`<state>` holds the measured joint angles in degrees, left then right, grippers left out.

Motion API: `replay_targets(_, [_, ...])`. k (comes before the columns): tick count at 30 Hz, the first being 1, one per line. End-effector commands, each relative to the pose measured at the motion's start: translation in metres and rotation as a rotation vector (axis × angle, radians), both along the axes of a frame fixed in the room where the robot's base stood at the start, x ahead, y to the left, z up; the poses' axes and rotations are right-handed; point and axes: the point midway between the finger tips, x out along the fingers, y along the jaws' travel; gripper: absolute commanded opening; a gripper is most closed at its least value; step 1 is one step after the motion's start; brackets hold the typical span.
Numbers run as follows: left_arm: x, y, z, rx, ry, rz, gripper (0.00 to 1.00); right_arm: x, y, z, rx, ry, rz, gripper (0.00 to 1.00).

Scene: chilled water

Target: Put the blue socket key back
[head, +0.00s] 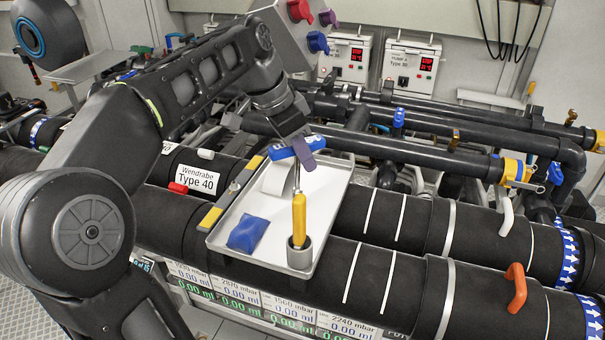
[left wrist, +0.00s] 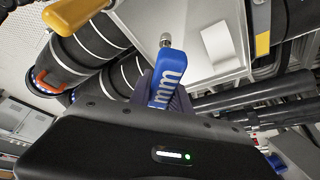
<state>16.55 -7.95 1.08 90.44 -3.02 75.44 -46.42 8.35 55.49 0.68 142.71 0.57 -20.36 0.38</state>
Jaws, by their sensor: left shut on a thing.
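The blue socket key has a blue crosswise handle (head: 283,152) and a thin metal shaft, seen in the head view above the white tray (head: 335,190). My left gripper (head: 304,150) is shut on the blue handle. In the left wrist view the handle (left wrist: 168,84) shows "mm" lettering and sits between the fingers, with a short bit of metal shaft beyond it. The shaft's lower end is close to a yellow-handled tool (head: 299,215) in the head view; I cannot tell whether they touch. My right gripper is not in view.
The yellow-handled tool stands upright in a grey cup (head: 299,254) at the tray's front corner. A blue cloth-like item (head: 248,233) lies on the tray. Thick black pipes (head: 400,220) run around the tray. Pump controllers (head: 412,66) stand behind.

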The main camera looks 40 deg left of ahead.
Motion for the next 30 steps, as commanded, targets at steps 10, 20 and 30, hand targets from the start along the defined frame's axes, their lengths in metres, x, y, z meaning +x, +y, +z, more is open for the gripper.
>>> replay_targets(10, [-0.001,-0.001,-0.018,-0.001,0.004,-0.001,0.00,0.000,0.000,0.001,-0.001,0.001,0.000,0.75])
replay_targets(20, [0.000,0.000,-0.042,0.000,0.000,-0.001,0.00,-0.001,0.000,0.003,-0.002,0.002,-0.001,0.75])
replay_targets(30, [0.000,0.000,-0.045,0.000,0.001,-0.001,0.31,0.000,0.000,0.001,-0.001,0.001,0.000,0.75])
